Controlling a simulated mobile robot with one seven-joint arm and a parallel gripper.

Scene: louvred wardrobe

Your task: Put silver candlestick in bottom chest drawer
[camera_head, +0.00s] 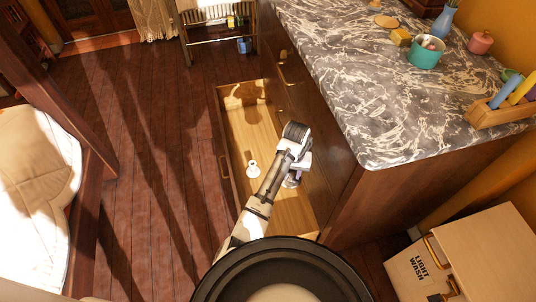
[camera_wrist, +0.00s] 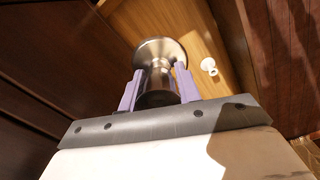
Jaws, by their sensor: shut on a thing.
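The silver candlestick (camera_wrist: 160,50) is between the purple fingers of my gripper (camera_wrist: 157,78) in the wrist view, its round, flared end pointing away from the wrist. My gripper is shut on its narrower part. In the head view my gripper (camera_head: 292,180) is over the right side of the open bottom drawer (camera_head: 241,122), close to the chest front (camera_head: 320,165); the candlestick is mostly hidden there. The drawer's pale wooden floor also shows in the wrist view (camera_wrist: 200,30). I cannot tell how far the candlestick is above that floor.
A small white object (camera_head: 253,169) stands in the drawer, left of my gripper. The marble chest top (camera_head: 390,100) overhangs to the right, holding a teal pot (camera_head: 426,54) and other items. A light-wash box (camera_head: 470,255) is at lower right. The drawer's far end looks clear.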

